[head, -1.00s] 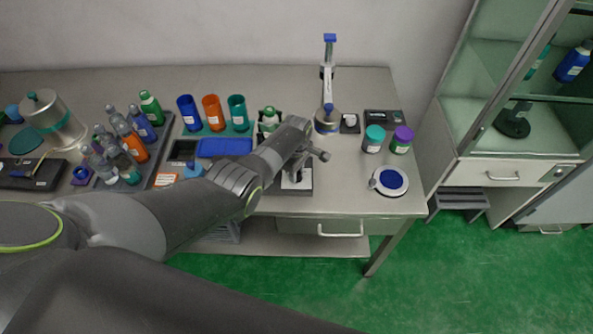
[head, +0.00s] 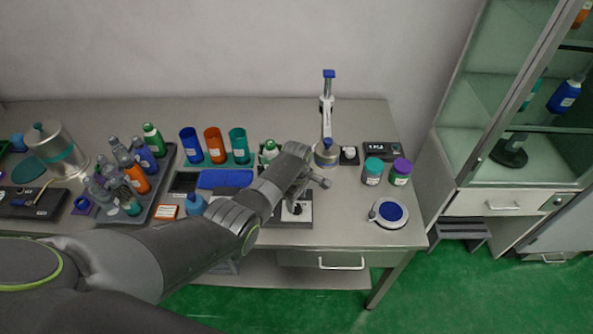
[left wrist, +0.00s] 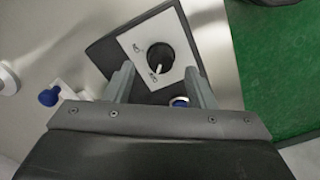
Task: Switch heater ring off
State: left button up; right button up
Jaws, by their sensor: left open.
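A dark control box with a white plate (left wrist: 180,35) and a round black knob (left wrist: 155,57) lies below my left gripper (left wrist: 160,88) in the left wrist view. The knob's white pointer is toward the lower edge of the picture, near one of two small marks on the plate. The gripper is open, its fingers on either side of the box's near part; whether they touch it cannot be told. In the head view the gripper (head: 312,184) is over the box (head: 298,216), and my arm hides part of it. My right gripper is not in view.
A green-capped bottle (head: 269,150) in a dark frame stands behind my arm. Blue, orange and teal cups (head: 239,145) stand left of it. A lever stand (head: 327,115), two jars (head: 372,172) and a round blue-topped device (head: 389,212) are to the right. Table's front edge is close.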

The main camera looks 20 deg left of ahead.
aim_at(297, 206)
pick_arm(q)
notch_tip(297, 206, up, 15)
jog(key=b, duration=0.1)
jog(key=shift+f, duration=0.2)
dwell(0.6)
